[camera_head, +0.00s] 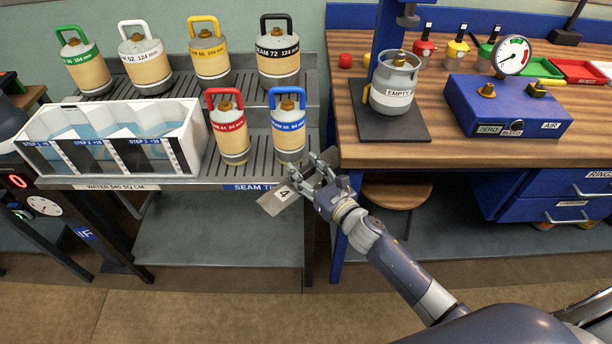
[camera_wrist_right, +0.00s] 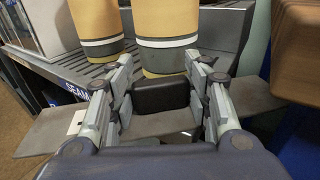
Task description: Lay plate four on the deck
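Plate four (camera_head: 275,203), a flat grey plate with a white "4" label, is in front of the slatted deck (camera_head: 200,170), by its front edge. My right gripper (camera_head: 318,168) is at the plate's right side. In the wrist view the plate (camera_wrist_right: 45,132) spreads out on both sides of the fingers. A black block (camera_wrist_right: 160,96) stands between the fingers, and they appear closed on it; it looks like the plate's grip. The deck also shows behind the plate in the wrist view (camera_wrist_right: 80,68). My left gripper is not seen.
Cylinders with red (camera_head: 231,135) and blue (camera_head: 289,130) handles stand near the deck's front edge, close beyond the gripper. Several more stand behind. A water tank (camera_head: 190,150) is at the left. A wooden bench (camera_head: 440,150) with an "EMPTY" cylinder (camera_head: 393,85) is at the right.

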